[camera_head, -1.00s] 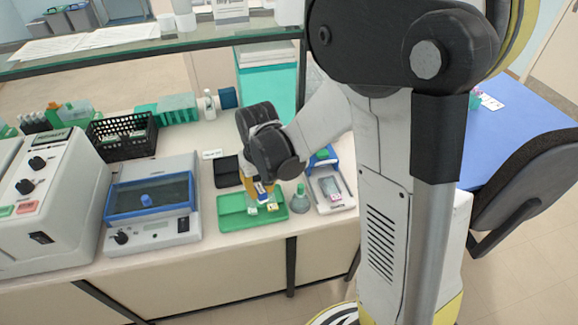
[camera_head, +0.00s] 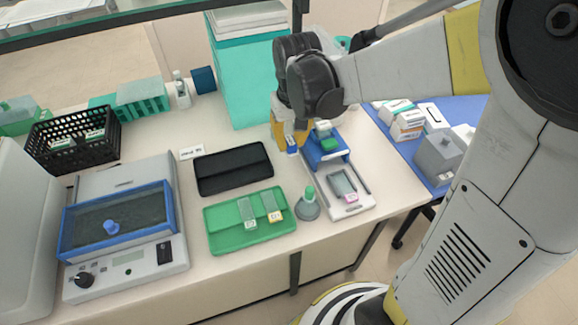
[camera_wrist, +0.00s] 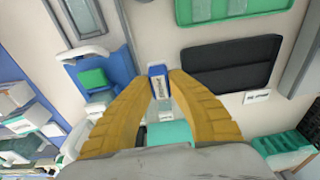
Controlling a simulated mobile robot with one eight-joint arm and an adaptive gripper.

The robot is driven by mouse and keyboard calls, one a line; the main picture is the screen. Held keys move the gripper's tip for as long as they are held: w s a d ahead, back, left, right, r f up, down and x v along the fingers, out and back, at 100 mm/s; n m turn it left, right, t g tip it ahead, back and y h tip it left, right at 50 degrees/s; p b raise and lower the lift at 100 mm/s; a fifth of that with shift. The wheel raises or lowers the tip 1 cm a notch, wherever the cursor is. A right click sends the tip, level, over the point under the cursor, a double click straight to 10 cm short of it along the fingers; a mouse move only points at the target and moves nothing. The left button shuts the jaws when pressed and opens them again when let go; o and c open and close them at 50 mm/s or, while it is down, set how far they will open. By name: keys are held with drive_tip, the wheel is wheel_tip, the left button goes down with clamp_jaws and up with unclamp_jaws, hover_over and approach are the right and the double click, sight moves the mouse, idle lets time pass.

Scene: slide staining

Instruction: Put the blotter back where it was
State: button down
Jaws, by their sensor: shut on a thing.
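My gripper (camera_head: 291,142), with yellow fingers, is shut on a small blue and white labelled piece, which I take to be the blotter (camera_wrist: 158,83). It shows between the fingertips in the wrist view (camera_wrist: 158,92) and is partly hidden by them in the head view. My gripper is above the bench, right of the black tray (camera_head: 233,169) and just left of the blue stand (camera_head: 326,151) with a green block (camera_head: 329,144). I cannot tell whether the blotter touches the bench.
The green tray (camera_head: 225,236) holds two slides. A grey conical bottle (camera_head: 307,209) stands right of it, beside a white device (camera_head: 350,207). A teal box (camera_head: 250,85) stands behind my gripper. A white card (camera_head: 191,152) lies left of the black tray. Bare bench shows around these.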

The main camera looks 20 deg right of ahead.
sight(290, 171)
wheel_tip(290, 171, down, 9)
drive_tip(key=b, duration=0.3)
drive_tip(key=shift+b, duration=0.3)
drive_tip(key=shift+r, duration=0.1)
drive_tip(key=c, duration=1.4)
unclamp_jaws()
drive_tip(key=shift+f, duration=0.2)
